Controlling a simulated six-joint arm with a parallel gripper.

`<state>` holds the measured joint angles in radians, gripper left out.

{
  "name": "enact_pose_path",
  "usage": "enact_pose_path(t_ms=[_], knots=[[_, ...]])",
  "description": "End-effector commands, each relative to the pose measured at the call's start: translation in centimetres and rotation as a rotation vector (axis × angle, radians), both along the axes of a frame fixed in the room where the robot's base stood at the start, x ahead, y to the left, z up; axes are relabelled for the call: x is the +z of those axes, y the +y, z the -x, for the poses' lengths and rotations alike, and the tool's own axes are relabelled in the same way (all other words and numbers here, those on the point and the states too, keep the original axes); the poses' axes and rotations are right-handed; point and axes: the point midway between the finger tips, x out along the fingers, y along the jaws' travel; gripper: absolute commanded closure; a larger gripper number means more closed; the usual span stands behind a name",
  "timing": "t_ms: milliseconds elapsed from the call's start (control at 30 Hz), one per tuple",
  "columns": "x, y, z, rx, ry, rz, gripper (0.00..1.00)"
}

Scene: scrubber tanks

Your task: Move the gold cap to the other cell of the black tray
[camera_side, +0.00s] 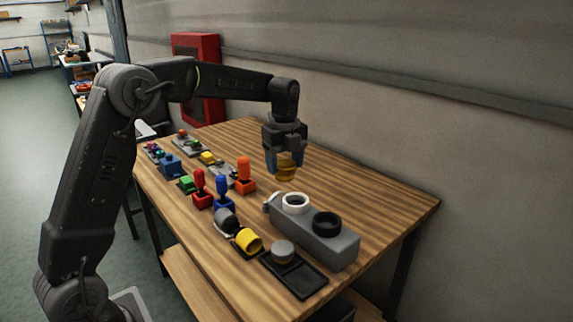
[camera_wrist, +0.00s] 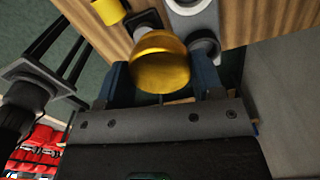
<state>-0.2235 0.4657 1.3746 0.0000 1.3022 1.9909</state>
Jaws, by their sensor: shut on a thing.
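The gold cap (camera_side: 286,171) hangs between the fingers of my gripper (camera_side: 284,158), which is shut on it. It is held in the air above the table, behind the grey block. In the wrist view the gold cap (camera_wrist: 160,65) fills the space between the two blue fingers of my gripper (camera_wrist: 163,82). The black tray (camera_side: 308,285) lies flat at the near corner of the table. A grey round cap (camera_side: 283,251) sits in its far-left cell; its near-right cell looks empty.
A grey block (camera_side: 329,245) with a white ring (camera_side: 295,203) and a black ring (camera_side: 326,223) stands beside the tray. A yellow cylinder (camera_side: 248,240), red (camera_side: 200,188), blue (camera_side: 222,192) and orange (camera_side: 244,174) pieces stand left. The table's right back is clear.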

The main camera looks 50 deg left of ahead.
Motion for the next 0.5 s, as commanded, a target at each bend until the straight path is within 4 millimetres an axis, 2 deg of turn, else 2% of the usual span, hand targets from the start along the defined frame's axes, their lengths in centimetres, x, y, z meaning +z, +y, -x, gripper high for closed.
enact_pose_path(t_ms=[500], knots=[[0.81, -0.03, -0.04, 0.000, -0.002, -0.001, 0.69]])
